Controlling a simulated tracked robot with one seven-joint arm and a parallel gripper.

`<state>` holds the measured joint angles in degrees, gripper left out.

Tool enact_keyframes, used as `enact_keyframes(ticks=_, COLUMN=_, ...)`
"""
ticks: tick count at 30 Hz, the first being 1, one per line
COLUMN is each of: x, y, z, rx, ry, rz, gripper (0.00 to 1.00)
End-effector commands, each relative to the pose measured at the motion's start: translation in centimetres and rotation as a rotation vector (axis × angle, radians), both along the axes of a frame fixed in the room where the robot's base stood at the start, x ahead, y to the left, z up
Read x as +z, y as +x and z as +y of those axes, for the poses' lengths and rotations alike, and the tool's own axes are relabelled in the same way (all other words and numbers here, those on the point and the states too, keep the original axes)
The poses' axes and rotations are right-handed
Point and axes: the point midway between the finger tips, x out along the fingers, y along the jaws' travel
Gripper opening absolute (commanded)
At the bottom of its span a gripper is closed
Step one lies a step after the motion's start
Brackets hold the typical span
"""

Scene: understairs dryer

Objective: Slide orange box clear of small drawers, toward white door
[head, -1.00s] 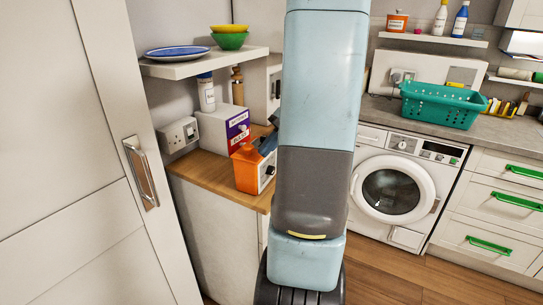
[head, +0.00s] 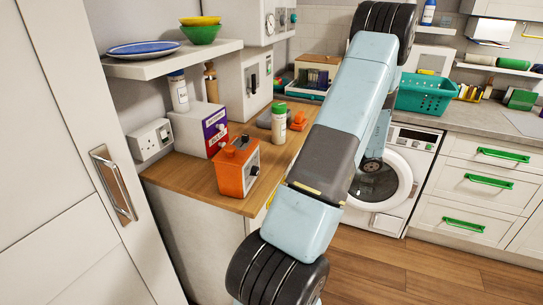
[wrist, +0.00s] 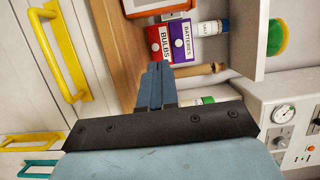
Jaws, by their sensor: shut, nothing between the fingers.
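The orange box (head: 237,170) stands upright near the front edge of the wooden counter, with a grey front bearing a dark knob. The small drawers (head: 214,130), one purple and one red, are in a white unit just behind it; the box overlaps their lower part in the head view. Whether they touch cannot be told. The white door (head: 75,160) is at the left. In the wrist view my gripper (wrist: 157,68) is shut and empty, its tips by the drawers (wrist: 168,43) in the picture. The box (wrist: 160,6) is cut off at the top there. The head view hides my gripper.
A shelf (head: 170,60) with a blue plate and bowls hangs above. A green-capped jar (head: 279,124) and a small orange item (head: 299,121) stand right of the drawers. A wall socket (head: 150,139) is at the left. Bare counter (head: 185,178) lies left of the box.

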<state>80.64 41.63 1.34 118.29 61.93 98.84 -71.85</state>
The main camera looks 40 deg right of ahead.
Motion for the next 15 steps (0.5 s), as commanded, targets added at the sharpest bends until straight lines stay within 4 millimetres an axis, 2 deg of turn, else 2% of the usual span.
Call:
enact_keyframes(ticks=5, x=0.0, y=1.4, z=1.1, rx=0.008, ry=0.000, rz=-0.005, gripper=0.00)
enact_keyframes(ticks=15, x=0.0, y=6.1, z=5.2, rx=0.017, ry=0.001, rz=-0.003, gripper=0.00)
